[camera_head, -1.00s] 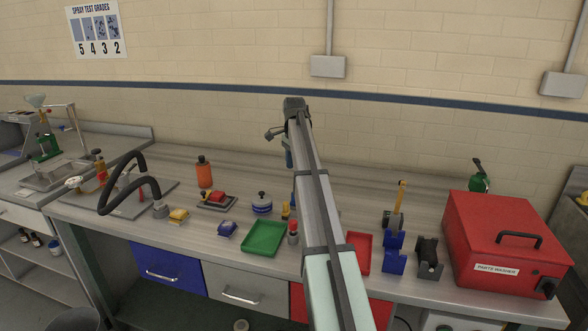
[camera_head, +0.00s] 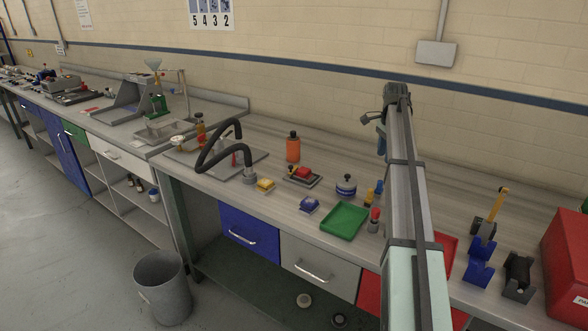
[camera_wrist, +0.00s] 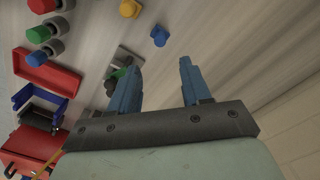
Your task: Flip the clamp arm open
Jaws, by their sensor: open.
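My gripper (camera_wrist: 160,64) is open and empty in the wrist view. Its two blue fingers stand well apart above the grey bench top. In the head view my gripper (camera_head: 381,138) is partly hidden by my arm, raised over the bench. I cannot make out for certain which thing is the clamp arm. A small base with a red top (camera_head: 303,174) lies on the bench left of my arm. A grey sloped stand (camera_head: 130,95) is on the far left bench. Smaller devices (camera_head: 62,85) farther left are too small to tell.
A green tray (camera_head: 344,221), an orange bottle (camera_head: 293,147) and a black hose (camera_head: 213,150) are on the near bench. A blue stand with a yellow bar (camera_head: 497,203) and a red box (camera_head: 567,255) are at right. A bin (camera_head: 161,287) stands on the floor, open at left.

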